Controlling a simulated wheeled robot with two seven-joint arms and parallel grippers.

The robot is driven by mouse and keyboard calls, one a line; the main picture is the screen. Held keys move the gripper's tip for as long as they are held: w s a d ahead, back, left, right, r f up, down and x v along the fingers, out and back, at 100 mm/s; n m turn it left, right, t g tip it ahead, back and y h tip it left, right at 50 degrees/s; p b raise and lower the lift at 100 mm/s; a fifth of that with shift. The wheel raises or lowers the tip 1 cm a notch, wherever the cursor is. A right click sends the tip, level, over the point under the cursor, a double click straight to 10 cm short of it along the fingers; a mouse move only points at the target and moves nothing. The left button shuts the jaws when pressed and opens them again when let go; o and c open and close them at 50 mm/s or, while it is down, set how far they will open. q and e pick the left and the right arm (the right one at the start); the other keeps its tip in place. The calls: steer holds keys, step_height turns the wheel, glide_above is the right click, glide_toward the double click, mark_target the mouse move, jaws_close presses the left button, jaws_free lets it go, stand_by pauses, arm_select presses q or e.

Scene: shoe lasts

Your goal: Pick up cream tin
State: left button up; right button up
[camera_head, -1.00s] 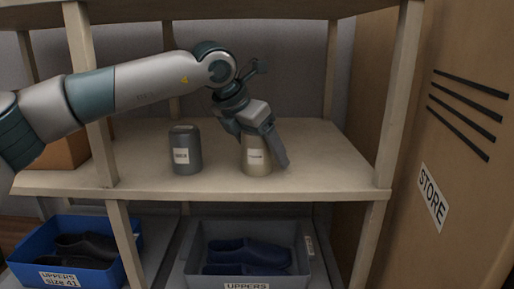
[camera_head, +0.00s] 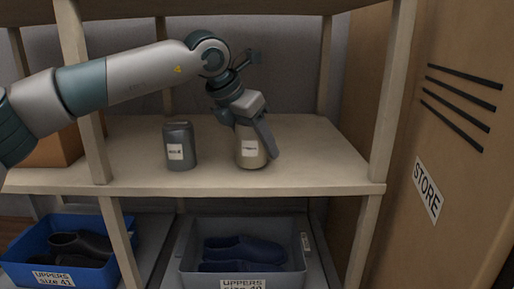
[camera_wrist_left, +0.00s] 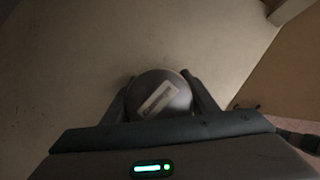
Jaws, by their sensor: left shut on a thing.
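The cream tin (camera_head: 249,155), with a white label, stands on the middle shelf in the head view. My left gripper (camera_head: 250,132) comes down over it from above and is shut on it, with a finger on either side. In the left wrist view the tin (camera_wrist_left: 160,92) shows its rounded end and a pale label between the two fingers (camera_wrist_left: 160,100). I cannot tell whether its base is clear of the shelf. My right gripper is not in view.
A grey tin (camera_head: 180,146) with a white label stands to the left on the same shelf (camera_head: 310,165). Shelf posts (camera_head: 378,110) stand at both sides. Below are a blue crate (camera_head: 100,274) and a grey crate (camera_head: 292,281) with shoes. Shelf room right of the tin is clear.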

arm_select(q)
step_height(320, 180, up, 2)
steer(key=shift+r+b, duration=0.1)
steer(key=shift+b, duration=0.7)
steer(key=shift+a+r+b, duration=0.1)
steer(key=shift+r+b, duration=0.05)
steer(key=shift+b, duration=0.15)
steer(key=s+a+b, duration=0.9)
steer(key=s+a, duration=0.3)
steer(key=shift+s+a+r, duration=0.15)
steer(key=shift+s+a, duration=0.15)
steer(key=shift+s, duration=0.1)
